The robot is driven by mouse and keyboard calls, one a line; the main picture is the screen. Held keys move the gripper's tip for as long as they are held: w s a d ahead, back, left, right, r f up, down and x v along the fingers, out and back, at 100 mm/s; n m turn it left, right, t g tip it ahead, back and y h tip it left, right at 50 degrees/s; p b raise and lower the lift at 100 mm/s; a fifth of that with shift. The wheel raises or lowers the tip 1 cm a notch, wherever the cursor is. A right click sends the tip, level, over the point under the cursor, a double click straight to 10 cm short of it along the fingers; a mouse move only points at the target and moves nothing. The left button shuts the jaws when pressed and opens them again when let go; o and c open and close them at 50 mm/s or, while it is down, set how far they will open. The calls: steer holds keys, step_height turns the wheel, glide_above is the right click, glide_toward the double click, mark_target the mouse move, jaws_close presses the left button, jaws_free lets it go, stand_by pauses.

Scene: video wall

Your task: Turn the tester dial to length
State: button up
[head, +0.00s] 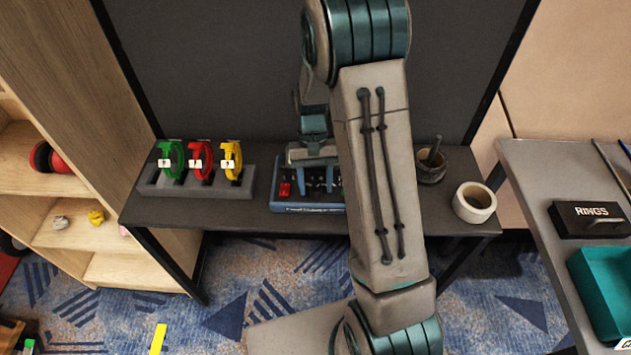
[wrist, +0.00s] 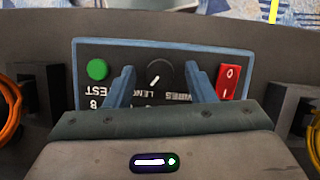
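The blue-framed tester (head: 308,208) stands on the dark bench, partly hidden behind my arm in the head view. In the wrist view, the tester (wrist: 130,44) appears upside down. Its black dial (wrist: 160,74) has a white pointer line slanting between lower left and upper right. A green button (wrist: 97,69) is left of the dial, a red rocker switch (wrist: 228,81) right. My gripper (wrist: 160,78) is open, its fingers apart on either side of the dial; contact cannot be told.
Green, red and yellow cable coils (head: 201,160) stand in a grey rack (head: 160,189) left of the tester. A mortar (head: 431,166) and a white roll (head: 474,202) are at right. A side table holds a RINGS box (head: 590,219) and a teal bin (head: 603,295).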

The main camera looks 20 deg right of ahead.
steer(key=v, duration=1.3)
steer(key=shift+w+r, duration=0.15)
steer(key=shift+r, duration=0.25)
step_height(320, 180, up, 7)
steer(key=t+p, duration=0.1)
steer(key=t, duration=0.2)
glide_above(320, 202)
steer(key=s+n+t+p, duration=0.1)
steer(key=s+t, duration=0.3)
steer(key=s, duration=0.7)
steer(key=shift+s+a+r+n+h, duration=0.2)
steer(key=shift+s+r+n+h, duration=0.05)
steer(key=shift+s+n+h, duration=0.1)
